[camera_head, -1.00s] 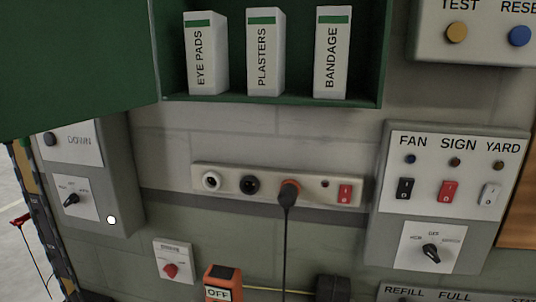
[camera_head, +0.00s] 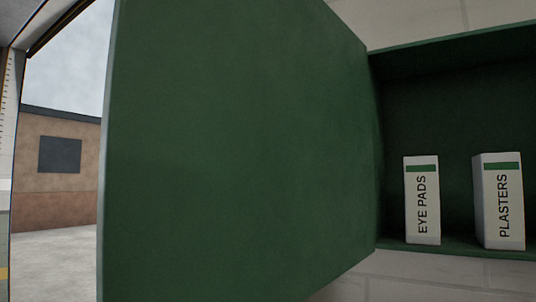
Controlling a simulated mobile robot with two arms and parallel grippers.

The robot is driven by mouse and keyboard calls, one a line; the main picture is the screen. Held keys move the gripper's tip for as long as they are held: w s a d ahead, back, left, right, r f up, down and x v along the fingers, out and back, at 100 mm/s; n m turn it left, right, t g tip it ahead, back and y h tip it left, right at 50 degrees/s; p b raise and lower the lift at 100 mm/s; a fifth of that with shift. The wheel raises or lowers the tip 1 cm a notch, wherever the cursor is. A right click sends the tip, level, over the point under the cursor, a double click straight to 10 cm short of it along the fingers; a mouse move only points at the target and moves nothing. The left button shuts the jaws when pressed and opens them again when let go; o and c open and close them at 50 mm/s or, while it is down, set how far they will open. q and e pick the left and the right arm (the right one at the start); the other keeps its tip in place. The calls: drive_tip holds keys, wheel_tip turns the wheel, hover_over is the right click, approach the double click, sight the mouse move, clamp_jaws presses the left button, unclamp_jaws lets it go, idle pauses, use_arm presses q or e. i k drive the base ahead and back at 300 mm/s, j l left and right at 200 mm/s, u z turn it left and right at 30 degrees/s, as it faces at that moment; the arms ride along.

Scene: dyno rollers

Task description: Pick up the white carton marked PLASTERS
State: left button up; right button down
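The white carton marked PLASTERS (camera_head: 498,203) stands upright on the cabinet's bottom shelf at the right of the head view. It has a green band near its top, and its lettering runs vertically. The white carton marked EYE PADS (camera_head: 422,201) stands upright to its left, with a gap between them. Both are inside the open green cabinet (camera_head: 455,68). Neither of my grippers is in view.
The green cabinet door (camera_head: 235,150) hangs open and fills the left and middle of the view. A pale block wall (camera_head: 400,22) shows around the cabinet. Far left, an opening shows a brick building (camera_head: 55,165) outside.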

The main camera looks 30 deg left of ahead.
sight(500, 223)
drive_tip(key=j+z, duration=0.2)
drive_tip(key=j, duration=0.2)
drive_tip(key=k+j+z, duration=0.15)
drive_tip(key=j, duration=0.25)
drive_tip(key=j+z, duration=0.2)
drive_tip(key=j, duration=0.2)
drive_tip(key=l, duration=0.7)
